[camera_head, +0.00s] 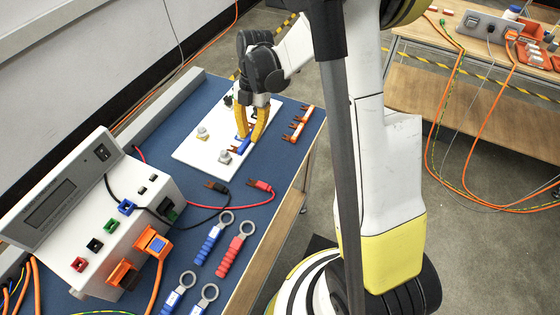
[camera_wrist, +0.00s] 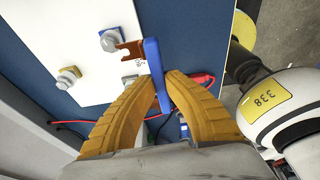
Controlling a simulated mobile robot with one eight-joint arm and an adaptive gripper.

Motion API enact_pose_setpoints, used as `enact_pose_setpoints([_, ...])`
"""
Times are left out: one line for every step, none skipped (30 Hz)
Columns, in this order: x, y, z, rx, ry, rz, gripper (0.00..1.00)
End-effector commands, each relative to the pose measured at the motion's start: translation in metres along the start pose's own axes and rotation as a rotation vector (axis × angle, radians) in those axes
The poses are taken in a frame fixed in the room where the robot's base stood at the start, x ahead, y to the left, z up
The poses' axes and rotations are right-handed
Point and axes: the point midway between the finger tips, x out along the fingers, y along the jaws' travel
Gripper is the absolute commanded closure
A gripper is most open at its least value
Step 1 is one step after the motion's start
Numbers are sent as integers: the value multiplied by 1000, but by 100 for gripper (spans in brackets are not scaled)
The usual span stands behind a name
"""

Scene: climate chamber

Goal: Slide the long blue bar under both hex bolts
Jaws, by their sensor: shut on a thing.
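My gripper (camera_head: 248,139) is shut on the long blue bar (camera_wrist: 153,62), held over the white plate (camera_head: 190,152). The bar also shows in the head view (camera_head: 242,145), partly hidden by the yellow fingers. A copper fork (camera_wrist: 130,48) sticks out from one end of the bar toward the nearer hex bolt (camera_wrist: 109,41); I cannot tell whether they touch. The second hex bolt (camera_wrist: 68,77) stands apart from the bar. In the head view the bolts stand at the plate's front (camera_head: 225,157) and left (camera_head: 202,133). The bar's other fork is not clear.
Orange-and-white forked bars (camera_head: 297,128) lie on the blue table right of the plate. A white meter box (camera_head: 95,210) stands at the left front. Red and black leads (camera_head: 262,186) and ring spanners (camera_head: 236,248) lie in front of the plate.

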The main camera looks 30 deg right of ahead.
Motion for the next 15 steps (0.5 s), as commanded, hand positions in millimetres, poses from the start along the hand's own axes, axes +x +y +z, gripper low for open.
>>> enact_pose_setpoints([16, 0, 4, 0, 0, 0, 100])
enact_pose_setpoints([22, 0, 6, 0, 0, 0, 100])
enact_pose_setpoints([29, 0, 8, 0, 0, 0, 100])
enact_pose_setpoints([34, 0, 9, 0, 0, 0, 100])
enact_pose_setpoints([38, 0, 10, 0, 0, 0, 100])
enact_pose_setpoints([43, 0, 11, 0, 0, 0, 100])
enact_pose_setpoints([47, 0, 12, 0, 0, 1, 100])
enact_pose_setpoints([50, 0, 13, 0, 0, 1, 100])
enact_pose_setpoints([53, 0, 14, 0, 0, 1, 100])
enact_pose_setpoints([55, 0, 14, 0, 0, 1, 100])
enact_pose_setpoints([57, 0, 15, 0, 0, 1, 100])
enact_pose_setpoints([58, 0, 15, 0, 0, 1, 100])
enact_pose_setpoints([59, 0, 15, 0, 0, 1, 100])
enact_pose_setpoints([60, -1, 16, 0, 0, 1, 100])
enact_pose_setpoints([60, -1, 16, 0, 0, 1, 100])
